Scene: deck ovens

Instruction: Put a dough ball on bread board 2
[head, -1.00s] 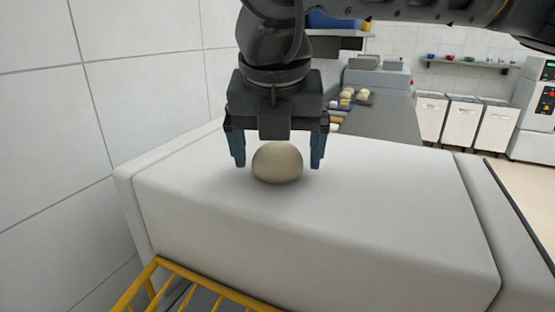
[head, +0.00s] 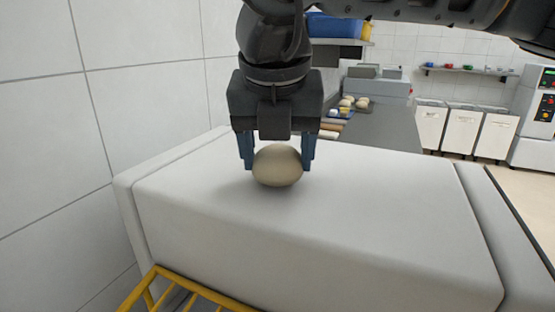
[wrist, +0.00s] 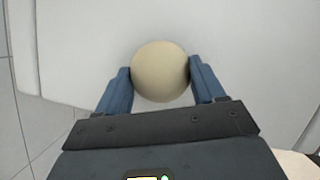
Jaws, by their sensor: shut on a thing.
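A pale beige dough ball (head: 277,168) is on or just above the white padded-looking surface (head: 350,205) in the head view. My gripper (head: 277,164) points down over it, with its blue fingers closed against the ball's left and right sides. The wrist view shows the ball (wrist: 160,72) between the two blue fingertips (wrist: 161,76). I cannot tell whether the ball still touches the surface. No board marked as bread board 2 can be made out.
A yellow rack (head: 180,287) is at the near left edge. A tiled wall (head: 130,100) borders the left. Behind, a grey counter (head: 385,127) holds a tray with several dough balls (head: 354,102). White bins (head: 462,127) stand at the back right. The white surface is otherwise clear.

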